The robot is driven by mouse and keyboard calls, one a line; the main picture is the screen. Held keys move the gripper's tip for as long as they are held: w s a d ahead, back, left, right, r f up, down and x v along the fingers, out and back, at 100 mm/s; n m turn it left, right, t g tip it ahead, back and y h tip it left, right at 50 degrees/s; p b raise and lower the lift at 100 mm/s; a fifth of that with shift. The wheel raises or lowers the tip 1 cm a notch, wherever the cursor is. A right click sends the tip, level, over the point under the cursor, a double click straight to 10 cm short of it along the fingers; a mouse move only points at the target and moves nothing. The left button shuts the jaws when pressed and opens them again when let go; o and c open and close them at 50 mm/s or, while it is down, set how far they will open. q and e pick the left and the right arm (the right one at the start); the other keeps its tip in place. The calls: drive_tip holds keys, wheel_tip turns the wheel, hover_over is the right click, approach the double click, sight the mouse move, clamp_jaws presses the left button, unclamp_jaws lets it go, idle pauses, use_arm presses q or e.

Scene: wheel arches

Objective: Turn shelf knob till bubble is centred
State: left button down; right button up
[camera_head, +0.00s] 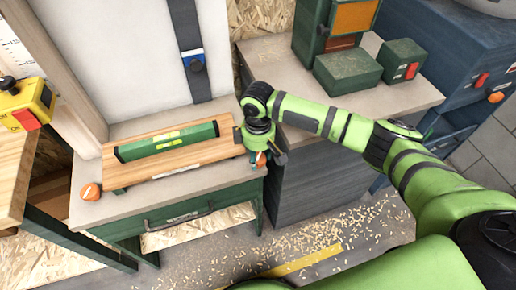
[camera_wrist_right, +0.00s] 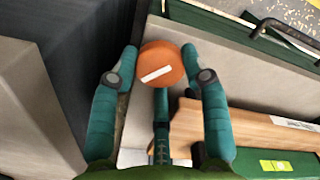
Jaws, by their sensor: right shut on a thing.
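A wooden shelf board (camera_head: 165,167) lies on a bench with a green spirit level (camera_head: 168,142) on top. The level has a yellow-green vial (camera_wrist_right: 276,165), but its bubble is too small to make out. An orange knob (camera_wrist_right: 162,64) with a white mark is at the board's right end. My right gripper (camera_wrist_right: 160,52) is shut on this knob, one teal finger on each side. In the head view the right gripper (camera_head: 262,157) covers most of the knob. A second orange knob (camera_head: 91,191) is at the board's left end. My left gripper is not in view.
A green bench (camera_head: 180,200) with a drawer carries the board. Right of it stands a grey cabinet (camera_head: 310,185) with green boxes (camera_head: 347,71) on top. A yellow and red device (camera_head: 27,103) is at the far left. Wood shavings cover the floor in front.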

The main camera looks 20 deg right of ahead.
sight(258, 158)
drive_tip(key=o, duration=0.9)
drive_tip(key=shift+r, duration=0.1)
wheel_tip(258, 158, up, 12)
drive_tip(key=shift+f, duration=0.1)
drive_tip(key=shift+s+a+f, duration=0.1)
